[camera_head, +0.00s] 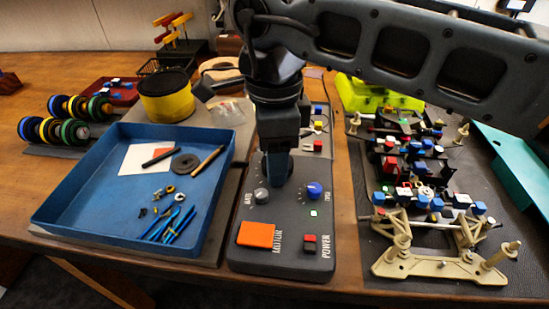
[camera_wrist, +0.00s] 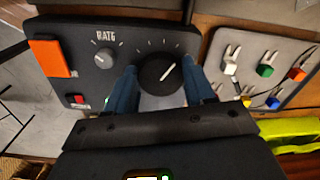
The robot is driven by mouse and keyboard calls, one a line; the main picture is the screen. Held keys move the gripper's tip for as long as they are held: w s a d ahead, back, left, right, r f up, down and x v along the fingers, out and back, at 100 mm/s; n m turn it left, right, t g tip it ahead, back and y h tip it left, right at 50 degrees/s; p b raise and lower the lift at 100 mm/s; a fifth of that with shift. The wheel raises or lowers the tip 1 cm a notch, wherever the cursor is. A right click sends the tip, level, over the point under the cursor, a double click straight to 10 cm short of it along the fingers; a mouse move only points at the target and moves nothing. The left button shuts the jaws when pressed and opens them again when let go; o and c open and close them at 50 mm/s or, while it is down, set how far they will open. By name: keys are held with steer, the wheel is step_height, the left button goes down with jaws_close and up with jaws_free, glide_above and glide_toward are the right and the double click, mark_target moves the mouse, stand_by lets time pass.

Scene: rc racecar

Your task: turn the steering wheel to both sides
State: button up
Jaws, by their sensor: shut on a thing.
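The steering wheel is a round black dial (camera_wrist: 160,74) with a white pointer line, set on the dark control box (camera_head: 280,258) with tick marks around it. In the wrist view its pointer aims up and to the right. My gripper (camera_wrist: 160,84) has its blue fingers on either side of the dial, shut on it. In the head view my gripper (camera_head: 277,172) comes down from above onto the box and hides the dial. The racecar chassis (camera_head: 432,262), with tan front parts and no wheels fitted, sits on a dark mat at the right.
The box also carries a grey RATE knob (camera_head: 262,195), a blue knob (camera_head: 314,190), an orange MOTOR button (camera_head: 256,235) and a red POWER switch (camera_head: 310,239). A blue tray (camera_head: 95,185) with tools stands close on the left. Several wheels (camera_head: 52,131) lie farther left.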

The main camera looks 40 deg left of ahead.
steer(key=shift+m+b, duration=0.45)
steer(key=shift+m, duration=1.15)
steer(key=o, duration=1)
steer(key=shift+o, duration=0.2)
steer(key=shift+r, duration=3.95)
